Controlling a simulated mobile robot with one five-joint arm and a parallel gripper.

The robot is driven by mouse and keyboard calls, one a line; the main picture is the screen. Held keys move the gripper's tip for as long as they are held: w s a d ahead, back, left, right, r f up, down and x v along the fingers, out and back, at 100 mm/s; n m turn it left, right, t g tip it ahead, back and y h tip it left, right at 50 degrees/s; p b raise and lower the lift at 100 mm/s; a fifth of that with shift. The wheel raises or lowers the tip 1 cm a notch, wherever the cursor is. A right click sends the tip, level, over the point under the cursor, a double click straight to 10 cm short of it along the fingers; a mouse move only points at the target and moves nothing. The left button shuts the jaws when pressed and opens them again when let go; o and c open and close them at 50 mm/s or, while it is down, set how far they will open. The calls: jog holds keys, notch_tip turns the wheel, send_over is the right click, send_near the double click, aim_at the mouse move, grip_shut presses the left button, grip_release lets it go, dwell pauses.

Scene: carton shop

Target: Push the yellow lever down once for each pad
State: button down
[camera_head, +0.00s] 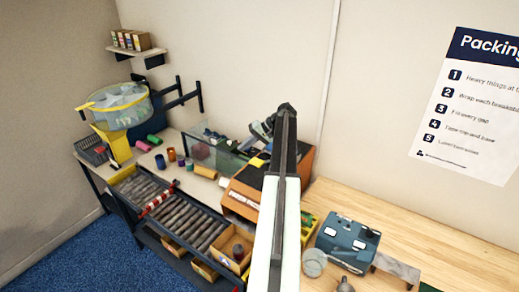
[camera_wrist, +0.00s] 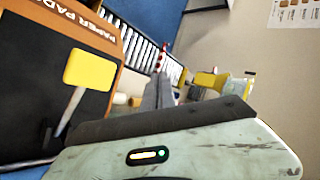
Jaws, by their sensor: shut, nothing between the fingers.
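The paper pad dispenser is an orange-brown box with a dark front, in the middle of the head view (camera_head: 240,195). It fills the left of the wrist view, with "PAPER PADS" lettering on its edge (camera_wrist: 28,70). The yellow lever has a flat yellow paddle on a thin pale rod (camera_wrist: 90,69), and a small yellow patch in the head view (camera_head: 257,162) looks like it. My gripper (camera_head: 286,108) is shut and empty, raised in front of the dispenser. In the wrist view my gripper (camera_wrist: 159,80) points past the lever's right side, apart from it. No loose pad is clearly visible.
A roller conveyor (camera_head: 178,215) with a red-white striped bar runs at left, an open carton (camera_head: 232,250) at its near end. A clear bin (camera_head: 215,155) stands behind. A blue machine (camera_head: 347,243) stands on the wooden bench (camera_head: 440,240) at right. A yellow hopper (camera_head: 115,143) is far left.

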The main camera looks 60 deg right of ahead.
aim_at(264, 162)
jog(key=s+d+r+t+p, duration=0.1)
jog(key=s+d+r, duration=0.1)
jog(key=s+d, duration=0.1)
jog(key=s+d+r+m+t+p, duration=0.1)
jog(key=s+d+r, duration=0.2)
jog(key=d, duration=0.3)
jog(key=shift+s+d, duration=0.3)
jog(key=shift+s, duration=0.3)
jog(key=a+f+b, duration=0.4)
jog(key=f+b, duration=0.3)
jog(key=b, duration=0.1)
jog(key=shift+a+f, duration=0.15)
jog(key=shift+f, duration=0.15)
dwell(0.9)
jog(key=shift+w+a+f, duration=0.1)
jog(key=shift+a+f, duration=0.1)
jog(key=shift+f, duration=0.1)
